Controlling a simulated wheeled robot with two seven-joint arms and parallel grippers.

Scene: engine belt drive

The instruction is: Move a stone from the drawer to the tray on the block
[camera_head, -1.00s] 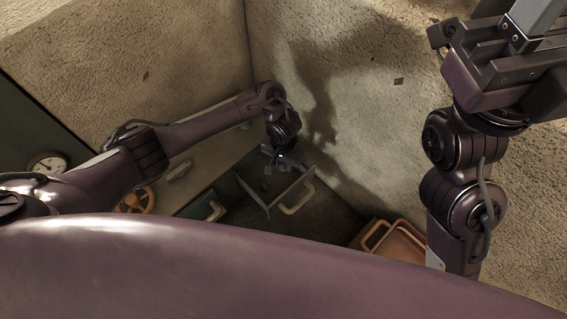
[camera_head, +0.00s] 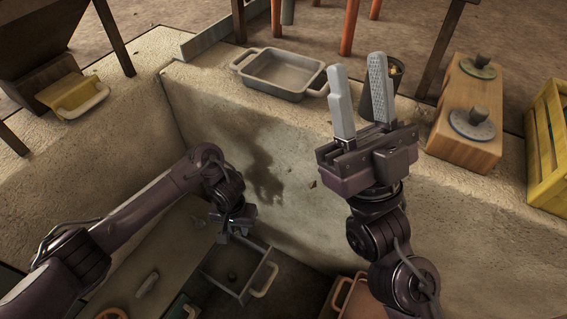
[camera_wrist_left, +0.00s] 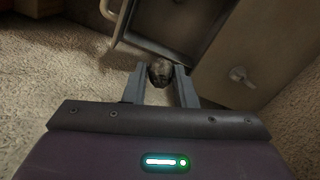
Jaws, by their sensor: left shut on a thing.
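My left gripper (camera_head: 226,232) is shut on a dark, rounded stone (camera_wrist_left: 160,72), which shows between its fingertips in the left wrist view. In the head view this gripper is beside the far end of the open drawer (camera_head: 262,272), and the held stone is not clear there. The grey metal tray (camera_head: 283,72), with a handle at each end, stands on the concrete block (camera_head: 225,95). My right gripper (camera_head: 360,88) is raised in front of the block, open and empty, fingers upward.
A dark cup (camera_head: 378,98) stands behind my right gripper. A wooden block with knobbed discs (camera_head: 466,115) and a yellow crate (camera_head: 548,150) are at the right. A yellow tray (camera_head: 74,96) is at the far left. Orange-rimmed containers (camera_head: 345,295) stand right of the drawer.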

